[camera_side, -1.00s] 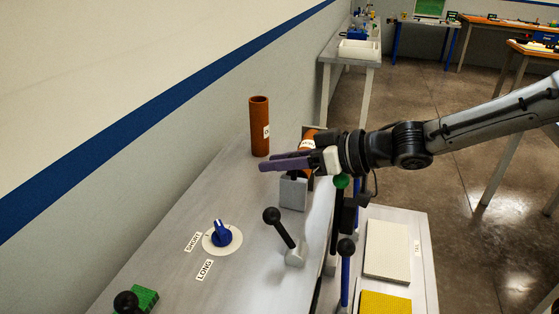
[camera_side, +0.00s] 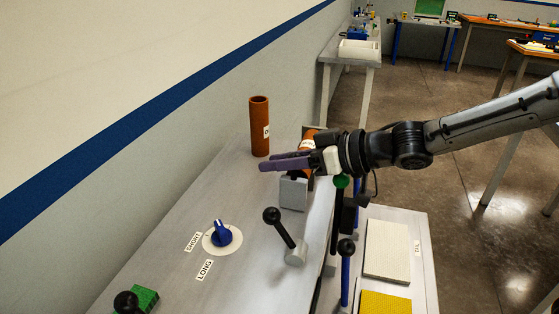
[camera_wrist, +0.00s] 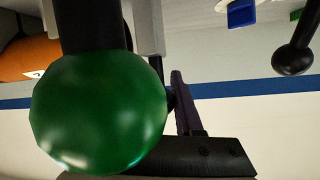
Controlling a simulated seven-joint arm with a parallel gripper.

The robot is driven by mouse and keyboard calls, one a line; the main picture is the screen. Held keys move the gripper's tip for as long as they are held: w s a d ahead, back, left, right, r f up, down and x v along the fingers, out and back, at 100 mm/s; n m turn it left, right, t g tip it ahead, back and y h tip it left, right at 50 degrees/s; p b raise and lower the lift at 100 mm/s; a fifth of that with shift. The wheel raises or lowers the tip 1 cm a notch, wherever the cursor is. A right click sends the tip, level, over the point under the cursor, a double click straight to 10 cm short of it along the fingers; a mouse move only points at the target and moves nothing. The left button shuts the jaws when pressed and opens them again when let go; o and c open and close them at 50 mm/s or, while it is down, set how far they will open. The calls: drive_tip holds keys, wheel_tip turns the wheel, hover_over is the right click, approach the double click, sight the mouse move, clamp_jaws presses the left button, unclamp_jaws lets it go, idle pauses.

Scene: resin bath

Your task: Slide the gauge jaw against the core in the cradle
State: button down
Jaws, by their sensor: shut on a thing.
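My gripper (camera_side: 272,165), with purple fingers, is shut at the top of a short dark stem on a grey block (camera_side: 293,194), which looks like the gauge jaw. The grip itself is mostly hidden in both views. The orange core (camera_side: 308,137), with a white label, lies behind my fingers, partly covered. It shows at the upper left of the wrist view (camera_wrist: 28,58). The cradle under it is mostly hidden. I cannot tell whether the block touches the core. One purple finger shows in the wrist view beside a large green ball.
The green ball (camera_side: 341,181) tops a black lever close to my wrist. A black-knobbed lever (camera_side: 272,215) and a blue SHORT/LONG dial (camera_side: 222,234) stand nearer the camera. An upright orange tube (camera_side: 259,128) stands near the wall. The bench around the dial is clear.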

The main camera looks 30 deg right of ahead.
drive_tip(key=shift+w+d, duration=0.9)
drive_tip(key=c, duration=0.6)
unclamp_jaws()
drive_tip(key=shift+s, duration=0.1)
drive_tip(key=v, duration=1.3)
drive_tip(key=shift+s+d+r, duration=0.2)
drive_tip(key=shift+s+d, duration=0.05)
